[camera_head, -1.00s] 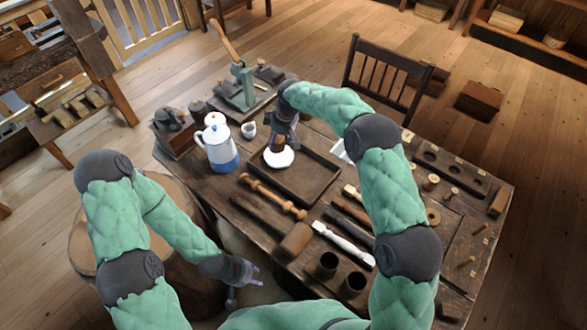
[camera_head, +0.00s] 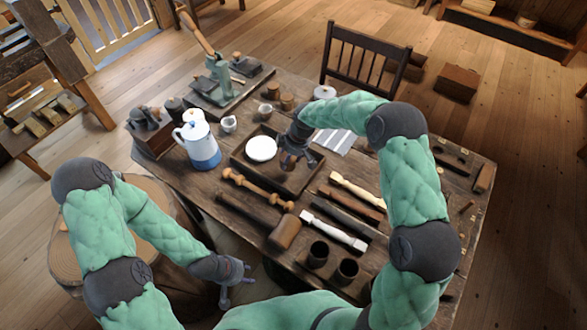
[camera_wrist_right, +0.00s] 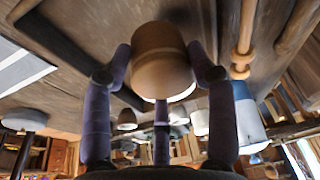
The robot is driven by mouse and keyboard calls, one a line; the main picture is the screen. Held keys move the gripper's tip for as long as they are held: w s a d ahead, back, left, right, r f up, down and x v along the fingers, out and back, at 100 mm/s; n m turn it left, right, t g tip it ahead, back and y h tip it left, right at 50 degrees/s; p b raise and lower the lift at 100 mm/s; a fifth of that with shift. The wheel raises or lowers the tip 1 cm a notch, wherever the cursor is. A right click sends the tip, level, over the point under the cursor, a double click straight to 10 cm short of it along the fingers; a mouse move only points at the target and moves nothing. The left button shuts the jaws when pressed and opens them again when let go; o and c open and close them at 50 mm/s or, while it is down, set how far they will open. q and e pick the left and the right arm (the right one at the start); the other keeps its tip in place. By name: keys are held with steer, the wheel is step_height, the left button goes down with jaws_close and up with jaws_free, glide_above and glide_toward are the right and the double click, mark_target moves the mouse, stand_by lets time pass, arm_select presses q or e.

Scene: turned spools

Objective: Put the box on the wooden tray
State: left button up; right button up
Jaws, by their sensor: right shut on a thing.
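The wooden tray (camera_head: 269,172) is dark, low-rimmed and lies on the workbench, with a white saucer (camera_head: 262,149) in its left part. My right gripper (camera_head: 298,153) is shut on a small round brown wooden box (camera_head: 290,161), over the right part of the tray. In the right wrist view the box (camera_wrist_right: 161,62) sits between the fingers, with a paler rim at its lower end. I cannot tell whether it touches the tray floor. My left gripper (camera_head: 236,285) is open and empty, off the bench's front edge.
A white and blue jug (camera_head: 201,146) and a small cup (camera_head: 228,123) stand left of the tray. A turned spindle (camera_head: 257,188) and a mallet (camera_head: 286,232) lie in front. A striped cloth (camera_head: 335,139) and several turned pieces lie to the right.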

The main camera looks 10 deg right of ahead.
mark_target(294, 167)
steer(key=shift+s+d+f, duration=0.25)
steer(key=shift+f, duration=0.15)
steer(key=f, duration=0.1)
steer(key=f+b, duration=0.1)
steer(key=d+f, duration=0.1)
steer(key=shift+s+f, duration=0.3)
steer(key=shift+s, duration=0.1)
steer(key=shift+f, duration=0.35)
steer(key=shift+a, duration=0.1)
steer(key=o, duration=1.3)
steer(key=shift+r, duration=0.15)
steer(key=p+v, duration=0.2)
steer(key=v, duration=0.9)
steer(key=shift+r, duration=0.4)
